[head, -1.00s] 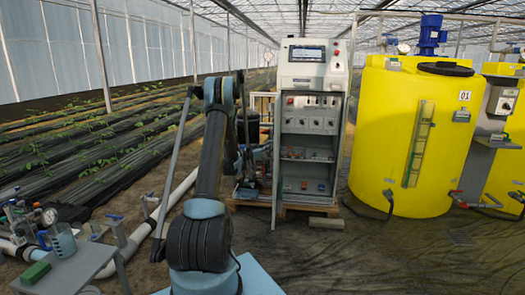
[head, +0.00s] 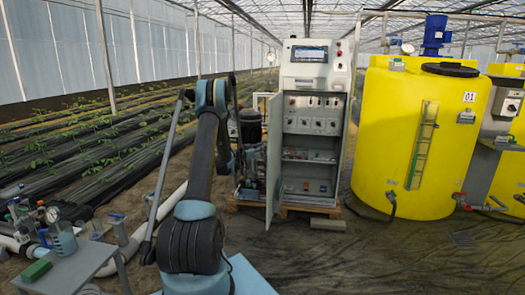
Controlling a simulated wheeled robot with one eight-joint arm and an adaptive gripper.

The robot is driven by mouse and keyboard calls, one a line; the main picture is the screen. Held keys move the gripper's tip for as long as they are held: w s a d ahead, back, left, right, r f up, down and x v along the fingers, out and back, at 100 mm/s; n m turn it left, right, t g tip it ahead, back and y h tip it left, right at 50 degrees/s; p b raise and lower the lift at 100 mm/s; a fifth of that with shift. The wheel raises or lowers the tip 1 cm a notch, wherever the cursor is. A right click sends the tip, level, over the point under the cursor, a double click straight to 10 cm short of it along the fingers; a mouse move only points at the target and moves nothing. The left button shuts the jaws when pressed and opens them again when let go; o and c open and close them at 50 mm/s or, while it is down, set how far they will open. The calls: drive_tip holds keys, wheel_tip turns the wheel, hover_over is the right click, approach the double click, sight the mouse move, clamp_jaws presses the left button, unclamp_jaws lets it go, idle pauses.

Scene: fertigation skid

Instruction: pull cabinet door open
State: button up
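The grey control cabinet (head: 318,75) stands in the middle of the head view with its front open. Its door (head: 273,160) is hinged on the cabinet's left side and stands swung out toward me, showing as a narrow tall panel. Inside, rows of breakers and switches (head: 312,124) and lower shelves are exposed. My arm rises in front, left of the cabinet, and bends over at the top. I cannot make out my gripper; the arm and the equipment behind it hide that area. No contact with the door can be seen.
A large yellow tank (head: 400,140) stands right of the cabinet, with hoses at its base. Pump equipment (head: 250,165) sits left of the door. A small table (head: 75,268) with a beaker and green block is at lower left.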

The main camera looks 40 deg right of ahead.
idle(0.3)
drive_tip(key=s+a, duration=0.1)
drive_tip(key=a, duration=1.1)
drive_tip(key=shift+s, duration=0.3)
